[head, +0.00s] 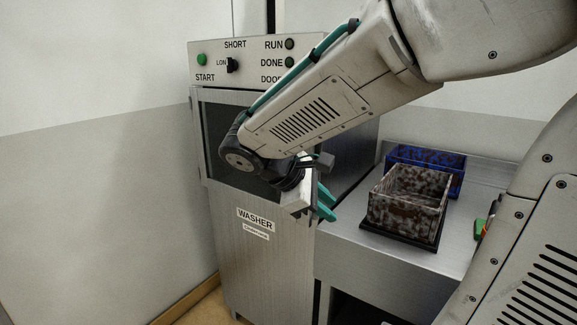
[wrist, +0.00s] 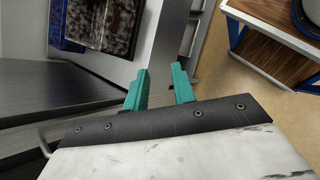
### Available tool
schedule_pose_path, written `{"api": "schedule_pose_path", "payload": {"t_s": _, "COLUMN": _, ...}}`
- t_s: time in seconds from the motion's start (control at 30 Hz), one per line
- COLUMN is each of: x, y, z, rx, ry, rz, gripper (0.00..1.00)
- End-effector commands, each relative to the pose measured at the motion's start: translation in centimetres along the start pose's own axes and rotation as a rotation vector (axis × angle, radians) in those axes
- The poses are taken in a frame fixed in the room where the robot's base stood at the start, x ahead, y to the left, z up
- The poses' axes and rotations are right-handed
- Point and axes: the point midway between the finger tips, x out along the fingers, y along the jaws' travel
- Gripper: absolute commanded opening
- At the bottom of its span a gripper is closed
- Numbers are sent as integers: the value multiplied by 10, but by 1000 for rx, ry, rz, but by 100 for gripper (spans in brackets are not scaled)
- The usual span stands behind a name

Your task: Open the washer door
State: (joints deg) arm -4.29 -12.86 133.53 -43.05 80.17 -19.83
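The washer (head: 262,262) is a steel cabinet with a sloped control panel on top. Its door (head: 214,128) has a dark window in a metal frame and looks shut in the head view. My arm covers the door's middle and right part, and I cannot make out its handle there. My gripper (head: 329,202) is at the washer's front right edge, with its teal fingers pointing right. In the wrist view my gripper (wrist: 160,76) has its fingers apart with nothing between them. A thin grey bar (wrist: 44,142) shows at the lower left there; I cannot tell whether it is the handle.
A steel counter (head: 350,255) adjoins the washer's right side. A speckled brown crate (head: 405,210) on a dark tray and a blue crate (head: 447,163) stand on it. A wooden-topped table (wrist: 275,30) shows in the wrist view. Floor is open between it and the counter.

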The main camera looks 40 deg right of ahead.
Motion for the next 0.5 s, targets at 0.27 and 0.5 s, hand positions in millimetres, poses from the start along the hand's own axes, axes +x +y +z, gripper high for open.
{"api": "schedule_pose_path", "payload": {"t_s": 0.27, "x": -11, "y": 104, "z": -86, "rx": -489, "ry": -396, "rz": 378, "gripper": 26}}
{"api": "schedule_pose_path", "payload": {"t_s": 0.5, "x": -26, "y": 140, "z": -150, "rx": -710, "ry": -597, "rz": 572, "gripper": 26}}
